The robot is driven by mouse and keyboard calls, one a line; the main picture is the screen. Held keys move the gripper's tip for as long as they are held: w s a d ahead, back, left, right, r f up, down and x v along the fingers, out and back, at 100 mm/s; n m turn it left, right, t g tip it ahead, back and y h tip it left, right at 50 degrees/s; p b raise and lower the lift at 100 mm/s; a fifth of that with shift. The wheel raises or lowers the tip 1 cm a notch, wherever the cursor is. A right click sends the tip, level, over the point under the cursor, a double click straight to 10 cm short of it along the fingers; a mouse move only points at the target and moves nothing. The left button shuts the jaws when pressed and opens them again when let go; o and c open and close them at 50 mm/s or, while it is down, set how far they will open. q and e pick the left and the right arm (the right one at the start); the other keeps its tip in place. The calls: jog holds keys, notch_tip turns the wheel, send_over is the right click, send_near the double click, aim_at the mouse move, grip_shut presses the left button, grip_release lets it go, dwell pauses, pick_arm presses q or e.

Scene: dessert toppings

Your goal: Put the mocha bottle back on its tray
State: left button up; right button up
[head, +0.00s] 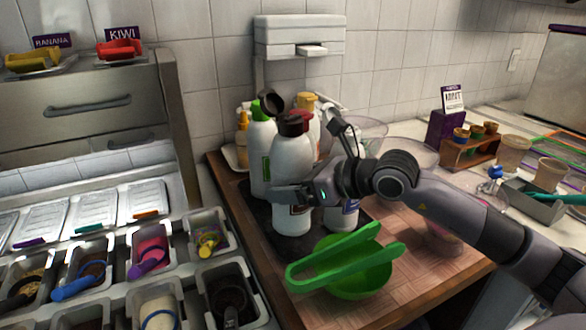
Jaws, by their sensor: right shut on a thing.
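The mocha bottle, which I take to be the white bottle with the dark brown-red cap (292,160), stands upright at the front of the bottle group. My right gripper (291,194) comes in from the right and is shut on its middle. The dark tray (257,226) lies under the bottles on the wooden board. The held bottle's base is over the front part of the tray; I cannot tell if it touches. Other bottles stand close behind it, including one with a green cap (261,145). My left gripper is not in view.
A green bowl with green tongs (350,270) sits directly in front of the tray. Topping tubs (150,250) fill the counter at left. A wooden cup rack (470,152) and paper cups (513,153) stand at right. The wooden board (440,262) has some bare room at front right.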

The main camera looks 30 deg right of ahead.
jog(key=shift+f, duration=1.8)
jog(key=shift+f, duration=0.1)
jog(key=o, duration=0.8)
jog(key=shift+f, duration=0.3)
jog(key=shift+s, duration=0.1)
